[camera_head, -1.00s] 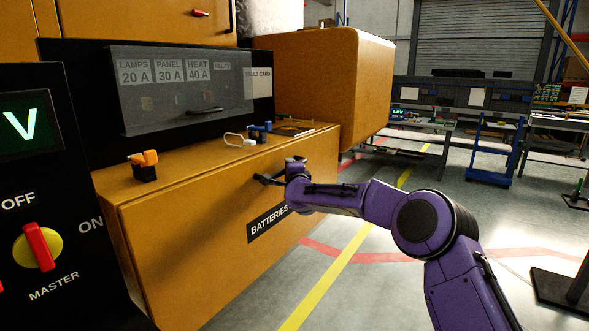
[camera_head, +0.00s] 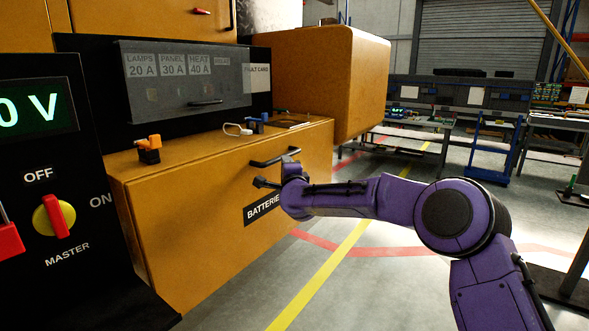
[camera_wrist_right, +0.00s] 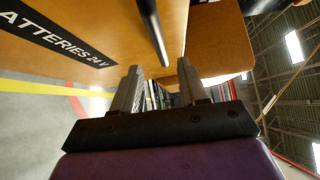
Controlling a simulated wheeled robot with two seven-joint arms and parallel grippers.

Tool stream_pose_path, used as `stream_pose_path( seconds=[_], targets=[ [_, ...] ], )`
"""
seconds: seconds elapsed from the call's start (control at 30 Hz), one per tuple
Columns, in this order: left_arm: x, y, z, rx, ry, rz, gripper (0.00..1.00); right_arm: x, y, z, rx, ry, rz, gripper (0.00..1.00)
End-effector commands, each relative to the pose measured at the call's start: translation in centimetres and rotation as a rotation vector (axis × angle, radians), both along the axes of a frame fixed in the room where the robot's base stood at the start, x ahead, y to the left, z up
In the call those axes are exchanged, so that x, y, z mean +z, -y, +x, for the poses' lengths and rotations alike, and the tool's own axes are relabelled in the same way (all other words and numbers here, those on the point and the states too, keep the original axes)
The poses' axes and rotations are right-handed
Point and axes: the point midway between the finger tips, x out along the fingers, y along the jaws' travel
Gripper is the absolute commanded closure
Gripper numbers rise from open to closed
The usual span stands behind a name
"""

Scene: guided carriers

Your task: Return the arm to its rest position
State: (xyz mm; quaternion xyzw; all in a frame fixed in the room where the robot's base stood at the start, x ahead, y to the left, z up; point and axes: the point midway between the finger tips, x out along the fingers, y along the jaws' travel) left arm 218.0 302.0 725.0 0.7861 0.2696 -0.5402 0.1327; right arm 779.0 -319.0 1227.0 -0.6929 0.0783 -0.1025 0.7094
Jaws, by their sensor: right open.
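My right arm (camera_head: 340,197), purple, reaches in from the lower right of the head view. Its gripper (camera_head: 274,172) is beside the front of the orange batteries drawer (camera_head: 190,215), just below the black drawer handle (camera_head: 275,158). In the right wrist view the two grey fingers of the gripper (camera_wrist_right: 160,85) stand apart with nothing between them. The handle (camera_wrist_right: 153,30) shows beyond the fingertips there, apart from them. The drawer front with its black label (camera_wrist_right: 55,38) fills the upper left of that view. My left gripper is not in view.
A black panel with a red and yellow master switch (camera_head: 54,217) stands at the left. An orange connector (camera_head: 149,148) sits on the drawer's top. An orange box (camera_head: 325,80) juts out behind. The floor (camera_head: 375,275) right of the drawer is clear; workbenches stand farther back.

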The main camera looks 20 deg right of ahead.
Motion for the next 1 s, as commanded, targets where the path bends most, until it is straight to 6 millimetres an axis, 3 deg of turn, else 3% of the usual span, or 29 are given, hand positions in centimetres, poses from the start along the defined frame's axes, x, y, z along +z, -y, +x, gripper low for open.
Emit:
stream_pose_path(
  seconds=[0.47, 0.57, 0.7, 0.77, 0.87, 1.0],
  targets=[
    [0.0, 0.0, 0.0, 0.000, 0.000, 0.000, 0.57, 0.2, 0.3, -0.1, -0.017, -0.003, -0.048, 0.57],
    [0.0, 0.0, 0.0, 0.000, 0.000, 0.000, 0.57, -5.0, -1.2, -1.9, -0.013, -0.103, -0.184, 0.57],
    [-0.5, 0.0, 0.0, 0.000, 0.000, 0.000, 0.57, -16.7, -3.6, -6.2, 0.042, -0.314, -0.372, 0.57],
    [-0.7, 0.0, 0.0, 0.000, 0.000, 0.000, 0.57, -21.6, -4.3, -8.7, 0.074, -0.406, -0.441, 0.57],
    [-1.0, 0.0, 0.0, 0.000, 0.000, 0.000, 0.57, -29.3, -5.0, -13.8, 0.134, -0.559, -0.550, 0.57],
    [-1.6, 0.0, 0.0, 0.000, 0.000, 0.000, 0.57, -38.7, -5.1, -22.7, 0.236, -0.777, -0.683, 0.57]
  ],
)
